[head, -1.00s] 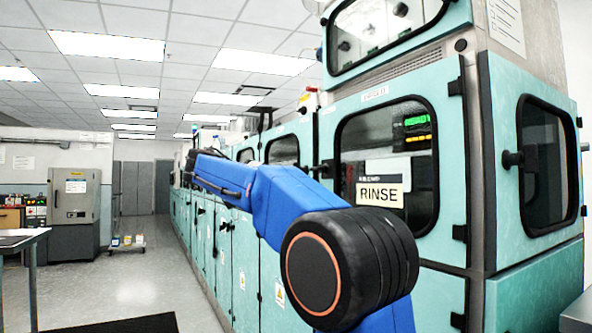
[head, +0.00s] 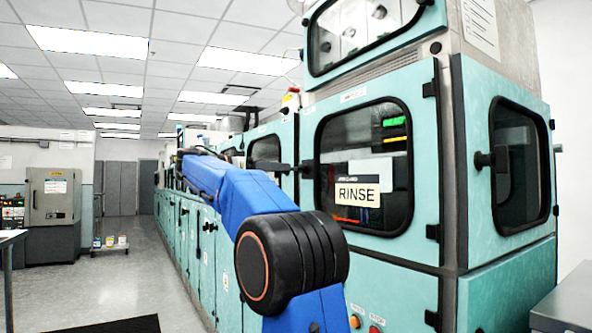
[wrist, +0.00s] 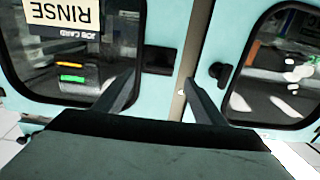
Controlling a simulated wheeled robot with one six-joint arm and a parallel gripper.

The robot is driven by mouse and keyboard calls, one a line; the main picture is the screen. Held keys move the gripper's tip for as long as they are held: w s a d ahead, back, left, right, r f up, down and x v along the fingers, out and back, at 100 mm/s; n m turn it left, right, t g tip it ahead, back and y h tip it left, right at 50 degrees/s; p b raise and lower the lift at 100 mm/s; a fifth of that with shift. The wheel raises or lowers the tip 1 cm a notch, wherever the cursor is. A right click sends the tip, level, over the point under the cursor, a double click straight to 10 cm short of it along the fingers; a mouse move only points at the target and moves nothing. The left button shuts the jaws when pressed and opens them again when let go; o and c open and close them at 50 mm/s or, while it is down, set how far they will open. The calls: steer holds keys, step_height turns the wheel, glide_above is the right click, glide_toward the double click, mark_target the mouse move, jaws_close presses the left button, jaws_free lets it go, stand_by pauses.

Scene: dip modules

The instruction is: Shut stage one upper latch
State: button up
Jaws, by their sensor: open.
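In the wrist view, which is upside down, my gripper (wrist: 158,98) is open and empty, its two dark fingers spread in front of teal doors. A dark latch block (wrist: 160,60) on the RINSE door's edge lies between and beyond the fingertips. A black latch knob (wrist: 220,74) is on the neighbouring door, just beyond the right finger. I cannot tell which is the stage one upper latch, or its state. In the head view a dark latch (head: 306,168) shows at the RINSE door's left edge.
The RINSE door (head: 430,170) has a dark window and a RINSE sign (head: 357,192). The end door carries another black latch (head: 488,159). A row of teal modules (head: 185,215) runs away on the left. The aisle floor (head: 130,275) is open. A grey table (head: 565,300) stands at lower right.

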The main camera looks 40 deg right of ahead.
mark_target(294, 168)
steer(key=x, duration=0.8)
steer(key=shift+s+d, duration=0.15)
steer(key=shift+d, duration=0.15)
steer(key=c, duration=1.1)
